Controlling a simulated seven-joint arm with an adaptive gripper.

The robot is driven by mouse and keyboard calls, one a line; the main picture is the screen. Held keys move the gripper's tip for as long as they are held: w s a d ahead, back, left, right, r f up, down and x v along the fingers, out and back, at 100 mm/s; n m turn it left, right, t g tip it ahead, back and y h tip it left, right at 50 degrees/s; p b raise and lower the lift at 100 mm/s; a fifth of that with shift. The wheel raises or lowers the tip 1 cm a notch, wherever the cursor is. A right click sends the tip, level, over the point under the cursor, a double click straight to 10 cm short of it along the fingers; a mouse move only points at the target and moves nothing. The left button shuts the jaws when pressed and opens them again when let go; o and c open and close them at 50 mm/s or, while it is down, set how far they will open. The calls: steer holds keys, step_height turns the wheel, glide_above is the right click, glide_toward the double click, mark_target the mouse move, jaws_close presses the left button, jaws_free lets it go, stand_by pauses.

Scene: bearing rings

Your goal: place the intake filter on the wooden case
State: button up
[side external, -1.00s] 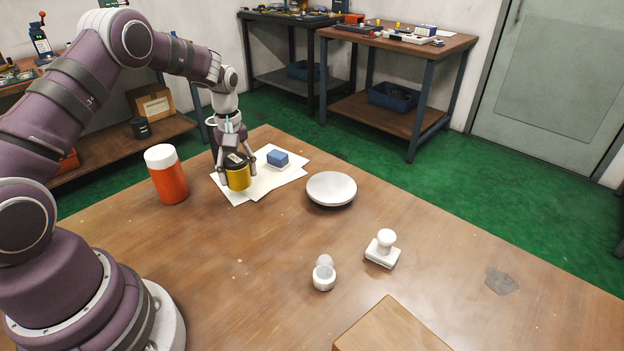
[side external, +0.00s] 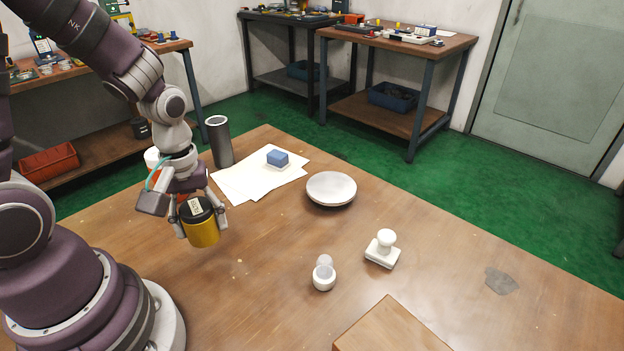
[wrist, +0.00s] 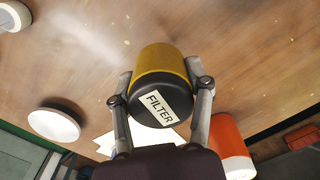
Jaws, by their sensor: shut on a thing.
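The intake filter (side external: 203,232) is a yellow cylinder with a black cap and a white label. In the wrist view the filter (wrist: 165,64) shows its label reading "FILTER". My gripper (side external: 202,222) is shut on it, one finger on each side, and holds it above the table at the left, cap toward the wrist. In the wrist view the fingers of my gripper (wrist: 160,95) press its sides. The wooden case (side external: 392,330) is at the bottom edge of the side view, partly cut off, with a bare top where it shows.
Paper sheets (side external: 240,184) with a blue block (side external: 277,157) and a dark cylinder (side external: 219,142) are behind. An orange container (wrist: 229,145) is partly hidden behind my arm.

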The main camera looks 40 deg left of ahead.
steer(key=s+d+r+m, duration=0.2)
steer(key=s+d+m, duration=0.1)
steer(key=d+m, duration=0.45)
steer(key=s+d+r+m, duration=0.2)
steer(key=d+m, duration=0.5)
steer(key=d, duration=0.2)
glide_above(386, 347)
steer(key=shift+s+a+f+m, duration=0.25)
steer(key=shift+s+a+f, duration=0.15)
steer(key=shift+f, duration=0.1)
steer(key=shift+w+d+f, duration=0.1)
steer(key=shift+w+d, duration=0.3)
steer(key=shift+d, duration=0.05)
steer(key=shift+f, duration=1.7)
steer(key=o, duration=1.2)
steer(key=shift+f, duration=0.15)
